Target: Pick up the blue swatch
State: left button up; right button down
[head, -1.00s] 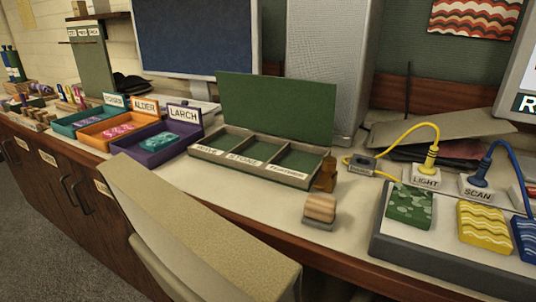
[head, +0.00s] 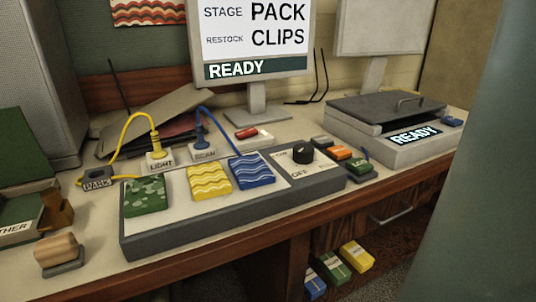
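The blue swatch (head: 251,171) has white wavy lines. It lies on the pale top of a grey box (head: 135,233), at the right end of a row of three swatches. The yellow wavy swatch (head: 209,180) is just to its left, and the green camouflage swatch (head: 146,194) is at the left end. A blue cable from the SCAN block (head: 205,152) runs down close to the blue swatch's back edge. Neither of my grippers shows in the head view.
A black knob (head: 303,153) sits on the box right of the blue swatch. A yellow-cabled LIGHT block (head: 160,160) stands behind. A grey READY machine (head: 400,145) is at the back right. A wooden-handled block (head: 58,250) stands left of the box. Several coloured packets lie below the counter.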

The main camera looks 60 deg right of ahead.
aim_at(250, 171)
jog(key=k+z, duration=0.15)
jog(key=z, duration=1.45)
jog(key=u, duration=1.45)
jog(key=z, duration=1.45)
jog(key=j, duration=0.05)
